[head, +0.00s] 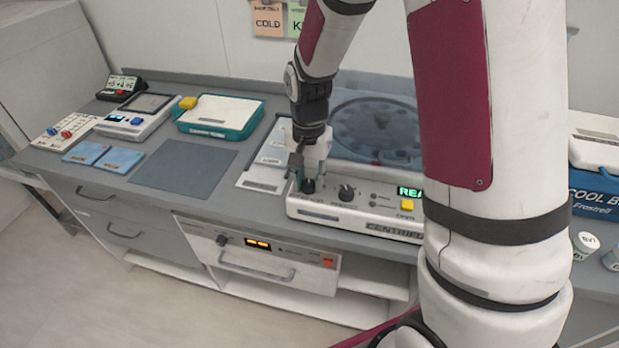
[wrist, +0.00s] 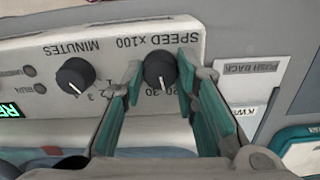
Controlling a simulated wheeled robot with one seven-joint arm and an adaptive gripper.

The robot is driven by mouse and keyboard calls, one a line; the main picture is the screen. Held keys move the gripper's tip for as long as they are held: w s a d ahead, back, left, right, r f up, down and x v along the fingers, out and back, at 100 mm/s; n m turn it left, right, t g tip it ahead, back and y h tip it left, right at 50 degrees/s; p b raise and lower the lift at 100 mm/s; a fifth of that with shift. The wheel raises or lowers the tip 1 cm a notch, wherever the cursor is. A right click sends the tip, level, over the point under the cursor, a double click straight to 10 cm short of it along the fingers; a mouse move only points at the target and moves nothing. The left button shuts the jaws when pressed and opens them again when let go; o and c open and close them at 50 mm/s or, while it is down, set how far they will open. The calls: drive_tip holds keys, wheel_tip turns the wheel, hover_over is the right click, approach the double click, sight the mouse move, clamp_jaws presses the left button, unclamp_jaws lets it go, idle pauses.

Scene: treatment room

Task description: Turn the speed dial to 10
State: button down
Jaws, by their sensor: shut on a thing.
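The speed dial (wrist: 159,68) is a black round knob on the centrifuge's pale front panel (wrist: 30,60), under the upside-down label SPEED x100 in the wrist view. Its white pointer line points down in that view, near the numbers 20 and 30; the exact mark is partly hidden by the fingers. My gripper (wrist: 160,75) has its teal fingers on both sides of the dial, shut on it. In the head view my gripper (head: 304,174) reaches down onto the dial (head: 308,186) at the panel's left end.
The MINUTES dial (wrist: 75,76) stands beside my left finger in the wrist view. A yellow button (head: 407,205) and a green display (head: 410,192) lie farther right on the panel. A flat grey mat (head: 183,167) lies left. A PUSH BACK label (wrist: 250,68) is nearby.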

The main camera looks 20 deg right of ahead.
sight(309, 182)
drive_tip(key=n, duration=0.4)
drive_tip(key=shift+n+p, duration=0.3)
drive_tip(key=shift+n, duration=0.1)
drive_tip(key=n+p, duration=0.1)
drive_tip(key=n, duration=0.4)
idle(0.4)
drive_tip(key=c, duration=1.2)
unclamp_jaws()
drive_tip(key=shift+c, duration=0.2)
wheel_tip(309, 182, up, 12)
